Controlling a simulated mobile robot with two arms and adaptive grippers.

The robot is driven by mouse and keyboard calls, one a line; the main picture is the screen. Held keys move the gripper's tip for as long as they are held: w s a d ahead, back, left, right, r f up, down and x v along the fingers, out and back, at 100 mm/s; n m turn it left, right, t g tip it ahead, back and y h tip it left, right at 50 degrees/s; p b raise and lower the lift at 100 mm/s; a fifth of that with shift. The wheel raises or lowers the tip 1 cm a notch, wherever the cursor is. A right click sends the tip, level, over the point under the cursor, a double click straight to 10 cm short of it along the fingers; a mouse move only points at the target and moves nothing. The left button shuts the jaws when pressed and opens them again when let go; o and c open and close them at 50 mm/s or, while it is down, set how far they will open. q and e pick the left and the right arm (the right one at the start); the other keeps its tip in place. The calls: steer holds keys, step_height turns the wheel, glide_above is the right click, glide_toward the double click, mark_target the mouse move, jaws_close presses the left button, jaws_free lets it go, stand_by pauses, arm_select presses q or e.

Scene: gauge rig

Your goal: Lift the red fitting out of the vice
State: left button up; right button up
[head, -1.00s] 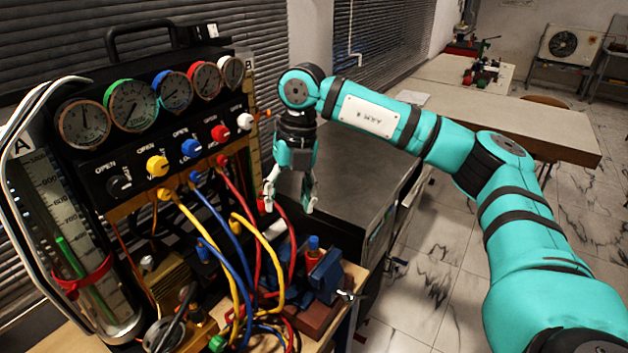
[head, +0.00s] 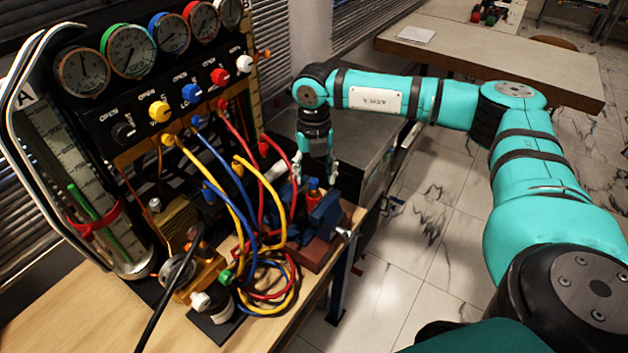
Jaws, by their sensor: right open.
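My left gripper is not in view.
Yellow, blue and red hoses (head: 240,190) loop from the gauge panel (head: 135,100) just left of the vice. A dark cabinet (head: 365,140) stands behind. The bench front (head: 170,325) is mostly clear.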

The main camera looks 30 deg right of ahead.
mark_target(311, 179)
steer(key=shift+f+p, duration=0.45)
steer(key=shift+f, duration=1.85)
jaws_close()
steer(key=c, duration=0.6)
jaws_free()
jaws_close()
steer(key=shift+r, duration=0.1)
steer(key=shift+w+a+r, duration=0.1)
steer(key=shift+w+a, duration=0.1)
steer(key=shift+w, duration=0.2)
steer(key=shift+r, duration=0.1)
